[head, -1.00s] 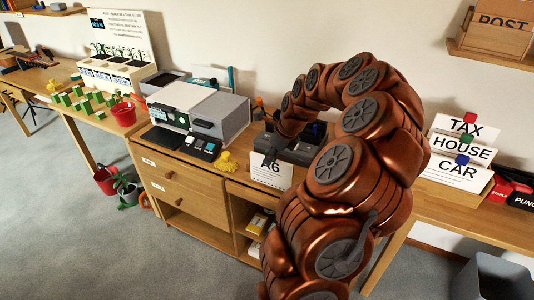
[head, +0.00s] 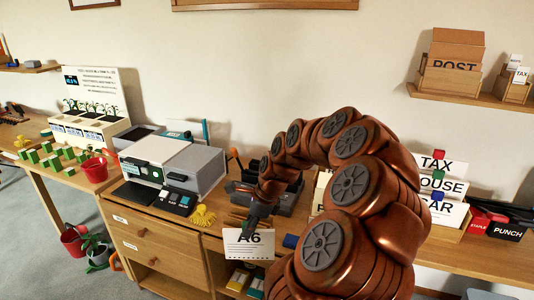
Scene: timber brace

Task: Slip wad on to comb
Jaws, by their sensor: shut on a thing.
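The wad is a white block of sheets marked "A6" (head: 240,246), held upright at the front edge of the wooden cabinet. My gripper (head: 252,226) is shut on its upper edge, with the fingers pointing down. A dark grey desk machine (head: 292,203) stands just behind, partly covered by my arm. I cannot make out a comb; it may be in the part of the machine that my arm hides.
A small blue object (head: 290,241) lies right of the wad. Labelled files (head: 437,187) stand further right.

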